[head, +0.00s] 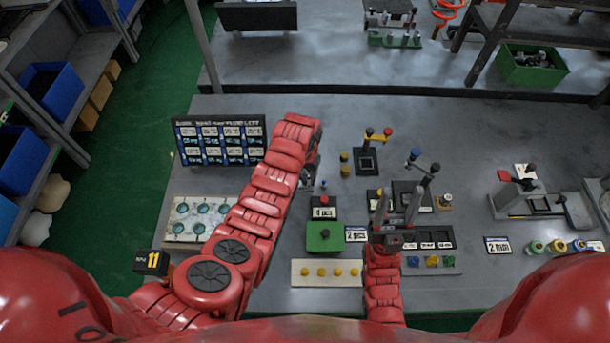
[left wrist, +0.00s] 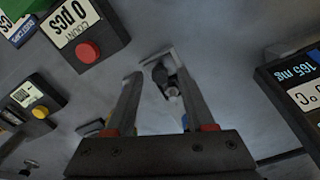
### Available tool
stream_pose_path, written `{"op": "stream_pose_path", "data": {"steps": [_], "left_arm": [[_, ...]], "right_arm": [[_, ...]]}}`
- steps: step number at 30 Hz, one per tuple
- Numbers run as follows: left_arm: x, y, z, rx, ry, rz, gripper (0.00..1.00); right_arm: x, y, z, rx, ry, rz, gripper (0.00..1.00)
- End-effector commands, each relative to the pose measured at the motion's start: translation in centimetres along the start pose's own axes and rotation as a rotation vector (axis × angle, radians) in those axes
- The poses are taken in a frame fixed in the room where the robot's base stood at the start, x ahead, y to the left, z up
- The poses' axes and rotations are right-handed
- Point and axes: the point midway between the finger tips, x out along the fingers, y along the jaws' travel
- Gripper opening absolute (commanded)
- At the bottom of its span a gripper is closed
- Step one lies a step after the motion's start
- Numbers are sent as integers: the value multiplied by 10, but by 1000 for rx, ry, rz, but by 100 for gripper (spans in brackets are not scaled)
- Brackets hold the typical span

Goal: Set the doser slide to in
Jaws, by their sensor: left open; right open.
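My left gripper (head: 308,177) is open; its forearm hides part of it in the head view. In the left wrist view my left gripper (left wrist: 152,75) has its fingers apart, with a small dark and metallic knob-like piece (left wrist: 168,85) at the right finger. I cannot tell whether they touch, or whether this piece is the doser slide. No label names the slide, and its position cannot be read. My right gripper (head: 397,208) is open, its fingers pointing away over the black blocks at middle right.
A counter block with a red button (head: 323,202) stands beside the left gripper. The display board (head: 220,140) stands behind left. A green box (head: 325,238), a lever block (head: 367,160) and a grey device (head: 520,195) stand around.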

Motion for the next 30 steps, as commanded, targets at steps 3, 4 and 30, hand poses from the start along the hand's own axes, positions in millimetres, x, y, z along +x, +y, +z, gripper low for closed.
{"op": "stream_pose_path", "data": {"steps": [3,4,30], "left_arm": [[0,0,0,0,0,0,54],[0,0,0,0,0,0,54],[0,0,0,0,0,0,0]], "right_arm": [[0,0,0,0,0,0,52],[0,0,0,0,0,0,52],[0,0,0,0,0,0,52]]}}
